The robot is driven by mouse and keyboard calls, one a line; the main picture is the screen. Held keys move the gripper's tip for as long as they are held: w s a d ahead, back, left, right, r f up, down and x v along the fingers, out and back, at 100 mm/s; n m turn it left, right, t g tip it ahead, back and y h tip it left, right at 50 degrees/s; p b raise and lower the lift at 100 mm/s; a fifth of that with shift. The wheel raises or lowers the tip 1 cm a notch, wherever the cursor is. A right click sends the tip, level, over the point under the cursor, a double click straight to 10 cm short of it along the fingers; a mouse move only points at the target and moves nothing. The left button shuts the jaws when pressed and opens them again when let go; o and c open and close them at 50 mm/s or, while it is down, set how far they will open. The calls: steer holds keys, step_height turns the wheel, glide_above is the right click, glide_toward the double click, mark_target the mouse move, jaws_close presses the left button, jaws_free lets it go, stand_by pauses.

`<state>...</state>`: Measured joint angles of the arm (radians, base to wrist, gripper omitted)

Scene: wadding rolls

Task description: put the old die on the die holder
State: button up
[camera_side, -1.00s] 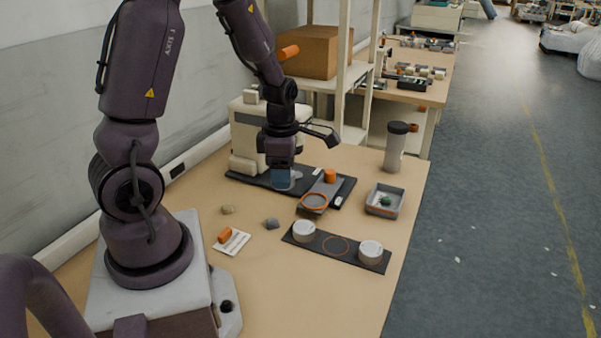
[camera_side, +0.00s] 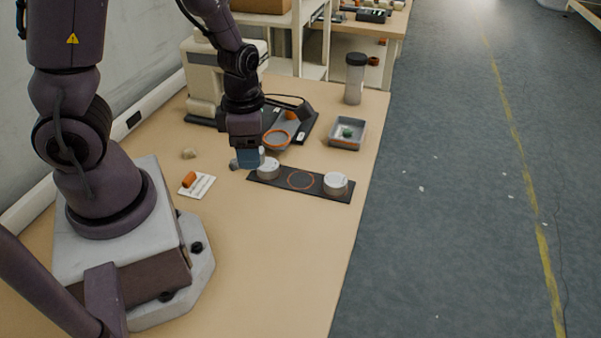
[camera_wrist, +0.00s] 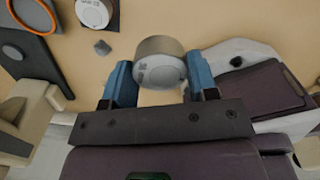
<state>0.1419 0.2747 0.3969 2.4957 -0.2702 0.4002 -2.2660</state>
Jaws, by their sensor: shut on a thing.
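My gripper (camera_side: 250,160) has blue fingers and is shut on a round grey-white die (camera_wrist: 160,68), with dark marks on its face in the wrist view. In the side view the fingers largely hide this die. My gripper is just left of the dark strip-shaped die holder (camera_side: 318,190), seemingly above the table. The holder carries a white die (camera_side: 268,170) at its left end and another (camera_side: 335,184) at its right end. Between them is an empty orange ring (camera_side: 301,180). A white die also shows at the top of the wrist view (camera_wrist: 93,12).
A cream machine (camera_side: 205,75) stands behind on a black base, with an orange-ringed slide (camera_side: 277,138) in front. A grey tray (camera_side: 347,134) and grey canister (camera_side: 355,78) are at right. An orange piece (camera_side: 190,179) lies on a white card. The front table is clear.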

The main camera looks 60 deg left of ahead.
steer(key=w+a+f, duration=0.2)
steer(key=w+f, duration=0.1)
steer(key=w, duration=0.4)
glide_above(301, 180)
step_height(301, 180, down, 6)
steer(key=shift+f, duration=1.65)
steer(key=o, duration=1.1)
steer(key=shift+f, duration=0.15)
